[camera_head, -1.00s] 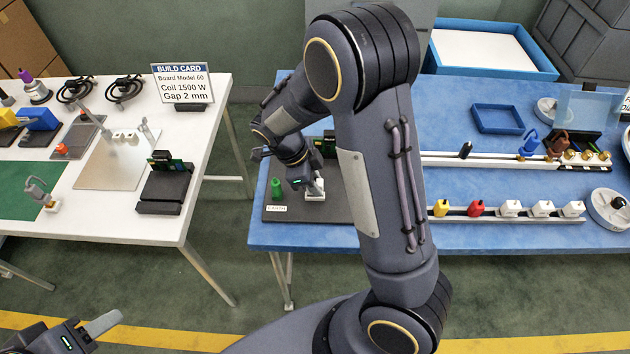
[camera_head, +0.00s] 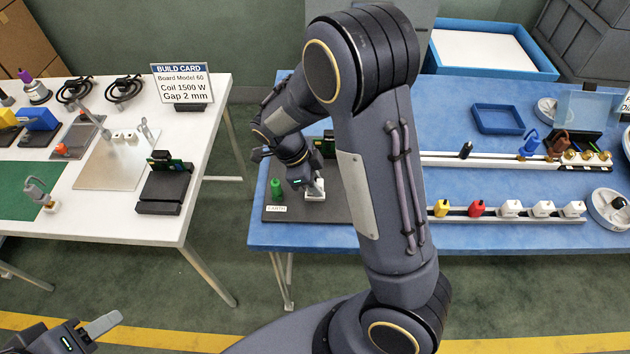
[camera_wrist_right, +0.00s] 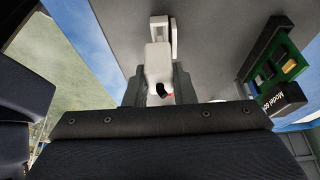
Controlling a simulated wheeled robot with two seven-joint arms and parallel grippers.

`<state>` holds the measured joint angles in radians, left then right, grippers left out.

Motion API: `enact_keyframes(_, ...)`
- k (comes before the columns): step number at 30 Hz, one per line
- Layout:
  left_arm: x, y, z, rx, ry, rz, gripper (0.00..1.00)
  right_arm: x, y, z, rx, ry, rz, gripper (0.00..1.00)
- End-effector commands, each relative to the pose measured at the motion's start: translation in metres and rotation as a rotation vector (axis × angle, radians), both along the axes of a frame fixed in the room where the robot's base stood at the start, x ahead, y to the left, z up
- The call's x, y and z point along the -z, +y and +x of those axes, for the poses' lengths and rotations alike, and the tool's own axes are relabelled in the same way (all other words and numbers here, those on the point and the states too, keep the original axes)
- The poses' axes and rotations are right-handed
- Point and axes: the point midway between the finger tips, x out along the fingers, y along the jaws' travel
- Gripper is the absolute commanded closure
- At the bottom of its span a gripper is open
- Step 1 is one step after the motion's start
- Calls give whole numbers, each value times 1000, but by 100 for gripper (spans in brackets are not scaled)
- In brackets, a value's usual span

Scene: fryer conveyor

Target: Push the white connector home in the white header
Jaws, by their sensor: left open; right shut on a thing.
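My right gripper (camera_head: 312,187) is over the dark grey board at the left end of the blue table. In the right wrist view its grey fingers are shut on the white connector (camera_wrist_right: 157,66), which has a dark opening and a bit of red at its near end. The white header (camera_wrist_right: 174,38) is right beyond the connector, and the two overlap in this view. I cannot tell how deep the connector sits. In the head view the white header (camera_head: 315,195) is partly hidden by the gripper. My left gripper (camera_head: 90,330) is open and empty at the lower left, away from both tables.
A green plug (camera_head: 277,189) stands beside the header, behind the EARTH label (camera_head: 276,208). A green circuit board (camera_wrist_right: 281,62) stands to the right in the wrist view. A rail (camera_head: 520,217) with yellow, red and white connectors lies to the right. My right arm hides the table's middle.

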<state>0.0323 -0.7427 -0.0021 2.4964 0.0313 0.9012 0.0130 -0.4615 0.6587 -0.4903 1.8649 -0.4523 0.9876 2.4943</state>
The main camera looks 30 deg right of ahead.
Motion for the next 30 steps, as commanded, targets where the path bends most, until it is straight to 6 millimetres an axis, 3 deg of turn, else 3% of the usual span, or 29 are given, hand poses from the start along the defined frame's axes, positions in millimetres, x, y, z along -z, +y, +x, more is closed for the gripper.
enact_keyframes(30, 11, 0, 0, 0, 0, 0, 53, 10, 0, 0, -1, 0, 0, 100)
